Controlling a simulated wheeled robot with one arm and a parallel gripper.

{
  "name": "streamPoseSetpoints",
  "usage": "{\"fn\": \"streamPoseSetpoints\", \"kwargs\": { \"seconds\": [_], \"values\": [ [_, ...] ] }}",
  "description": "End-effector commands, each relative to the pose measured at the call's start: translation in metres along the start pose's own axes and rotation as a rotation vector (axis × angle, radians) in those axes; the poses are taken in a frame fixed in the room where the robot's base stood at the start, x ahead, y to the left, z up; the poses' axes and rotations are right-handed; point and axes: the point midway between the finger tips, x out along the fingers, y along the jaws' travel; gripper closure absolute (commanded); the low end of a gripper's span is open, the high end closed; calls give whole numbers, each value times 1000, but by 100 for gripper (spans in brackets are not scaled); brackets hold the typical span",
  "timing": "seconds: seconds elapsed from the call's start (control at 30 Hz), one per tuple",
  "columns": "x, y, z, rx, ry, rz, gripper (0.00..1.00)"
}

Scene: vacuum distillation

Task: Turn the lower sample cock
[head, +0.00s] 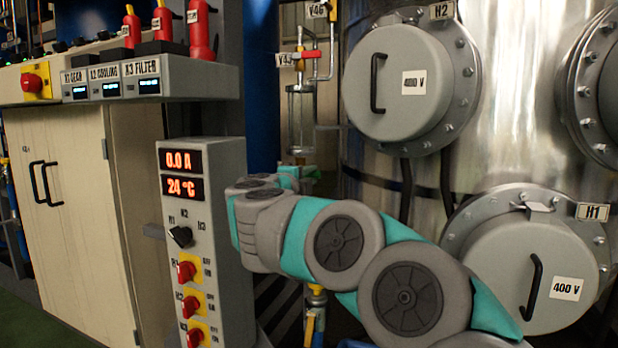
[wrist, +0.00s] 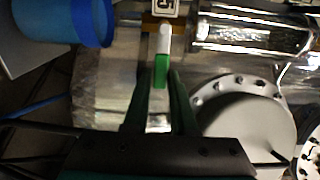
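In the wrist view, a slim handle with a white shaft and green end (wrist: 160,71) hangs below a white tag (wrist: 163,8), whose text is cut off. I take it to be the sample cock's handle. My gripper (wrist: 161,78) has its two dark green fingers on either side of the green end; whether they touch it is unclear. The handle points toward my gripper. In the head view, the sample glass (head: 301,118) stands upright, with a red-handled cock (head: 306,55) above it. The area just below the glass is hidden by my arm, and so is my gripper.
A control box (head: 205,255) with red knobs stands left of my arm. Flanged heater covers H2 (head: 402,85) and H1 (head: 520,270) stick out from the steel vessel (head: 500,130). A blue cylinder (wrist: 62,22) and a glass cylinder (wrist: 250,38) flank the handle in the wrist view.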

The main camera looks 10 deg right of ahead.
Motion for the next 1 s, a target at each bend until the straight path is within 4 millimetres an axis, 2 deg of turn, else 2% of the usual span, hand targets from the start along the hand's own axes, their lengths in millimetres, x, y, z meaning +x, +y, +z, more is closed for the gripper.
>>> {"fn": "streamPoseSetpoints", "kwargs": {
  "seconds": [0.03,0.2,0.27,0.57,1.0],
  "values": [
    [0,2,0,0,1,3,71],
    [0,1,0,-1,1,2,52],
    [0,1,0,-1,0,1,48],
    [-4,0,1,-1,-2,0,48],
    [-67,0,1,-1,-3,0,48]
  ]
}}
